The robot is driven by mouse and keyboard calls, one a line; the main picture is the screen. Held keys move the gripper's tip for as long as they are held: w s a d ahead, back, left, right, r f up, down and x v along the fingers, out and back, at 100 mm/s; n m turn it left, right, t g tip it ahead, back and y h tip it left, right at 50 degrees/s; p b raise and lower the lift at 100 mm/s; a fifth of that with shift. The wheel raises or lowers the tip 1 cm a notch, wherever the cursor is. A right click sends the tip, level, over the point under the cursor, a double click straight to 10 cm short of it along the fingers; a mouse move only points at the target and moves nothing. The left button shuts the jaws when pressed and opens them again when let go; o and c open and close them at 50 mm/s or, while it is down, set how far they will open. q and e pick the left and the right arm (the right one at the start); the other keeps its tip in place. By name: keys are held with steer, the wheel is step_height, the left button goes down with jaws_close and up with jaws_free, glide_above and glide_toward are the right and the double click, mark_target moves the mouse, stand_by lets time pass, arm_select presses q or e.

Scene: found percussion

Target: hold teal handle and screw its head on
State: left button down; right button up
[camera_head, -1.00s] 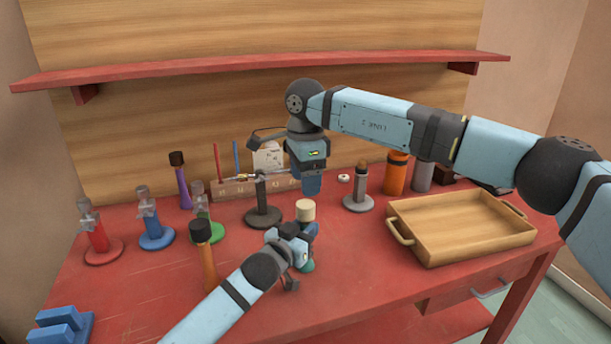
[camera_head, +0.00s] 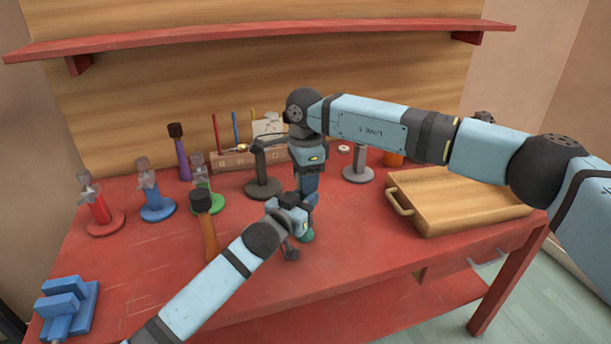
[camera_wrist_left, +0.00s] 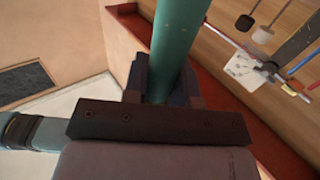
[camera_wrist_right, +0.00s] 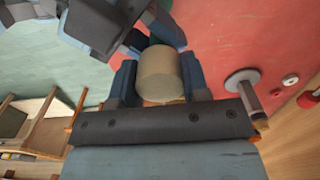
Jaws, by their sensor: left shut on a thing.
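The teal handle (camera_wrist_left: 176,42) stands between the fingers of my left gripper (camera_head: 302,217), which is shut on it. Its lower end (camera_head: 307,237) shows below the gripper in the head view. My right gripper (camera_head: 309,194) points straight down just above my left gripper. In the right wrist view, a cream cylindrical head (camera_wrist_right: 160,75) sits between the right fingers, one on each side. I cannot tell whether they press on it. In the head view my right gripper hides the head, and the joint between head and handle is hidden.
A dark-topped orange handle (camera_head: 207,228) stands close left of my left forearm. Red (camera_head: 100,208), blue (camera_head: 153,200) and green (camera_head: 203,190) stands are further left. A dark stand (camera_head: 263,188) is behind the grippers. A wooden tray (camera_head: 455,220) lies right. The table's front middle is clear.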

steer(key=c, duration=0.4)
steer(key=m, duration=0.5)
steer(key=shift+m, duration=0.4)
steer(key=m, duration=0.5)
steer(key=shift+m, duration=0.4)
steer(key=o, duration=1.1)
step_height(320, 180, up, 12)
